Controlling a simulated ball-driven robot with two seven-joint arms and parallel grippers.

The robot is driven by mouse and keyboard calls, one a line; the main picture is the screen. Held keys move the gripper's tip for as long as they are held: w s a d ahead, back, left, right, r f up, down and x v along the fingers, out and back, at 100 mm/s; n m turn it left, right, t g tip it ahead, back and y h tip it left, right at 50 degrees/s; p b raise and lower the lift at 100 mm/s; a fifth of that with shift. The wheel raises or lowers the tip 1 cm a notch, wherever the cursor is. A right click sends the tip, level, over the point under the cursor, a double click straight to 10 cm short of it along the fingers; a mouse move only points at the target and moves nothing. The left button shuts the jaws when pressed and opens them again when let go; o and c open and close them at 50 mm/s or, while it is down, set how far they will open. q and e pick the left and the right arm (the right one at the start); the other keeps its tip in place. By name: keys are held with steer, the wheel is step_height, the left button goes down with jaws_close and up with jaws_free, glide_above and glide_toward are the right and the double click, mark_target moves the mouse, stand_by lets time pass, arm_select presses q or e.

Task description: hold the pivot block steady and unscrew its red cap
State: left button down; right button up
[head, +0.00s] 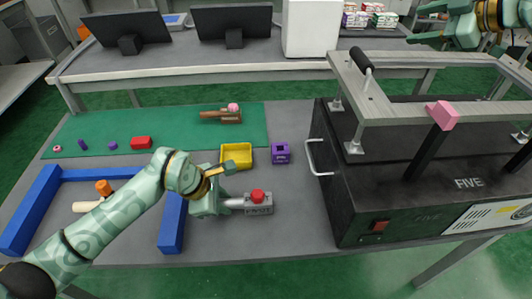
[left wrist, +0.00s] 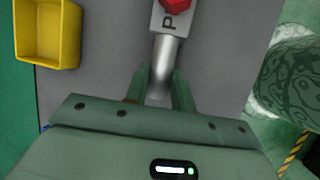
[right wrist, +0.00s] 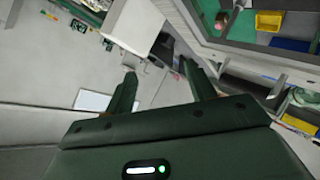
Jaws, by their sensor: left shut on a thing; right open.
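The grey pivot block (head: 259,209), with lettering on its side, sits on the grey table near the front edge. Its red cap (head: 257,196) is on top; the cap also shows at the upper edge of the left wrist view (left wrist: 180,3). A silver handle (left wrist: 166,55) sticks out of the block to the left. My left gripper (head: 227,203) is shut on this handle, its fingers on either side of the shaft in the left wrist view (left wrist: 160,85). My right gripper (head: 415,24) is open and empty, high at the top right, far from the block.
A yellow bin (head: 237,157) and a purple box (head: 281,153) stand behind the block. A large black machine (head: 420,190) with a metal frame fills the right. Blue rails (head: 172,222) lie at left. Several small objects rest on the green mat (head: 180,120).

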steer(key=s+a+r+n+g+y, duration=0.1)
steer(key=a+r+n+g, duration=0.15)
steer(key=a, duration=1.05)
steer(key=g+h, duration=0.6)
steer(key=g, duration=0.2)
glide_above(258, 193)
steer(key=d, duration=0.2)
step_height(258, 193, down, 24)
steer(key=shift+n, duration=0.25)
steer(key=f, duration=0.3)
steer(key=a+f, duration=0.1)
steer(key=f, duration=0.3)
steer(key=a+f, duration=0.1)
steer(key=f, duration=0.3)
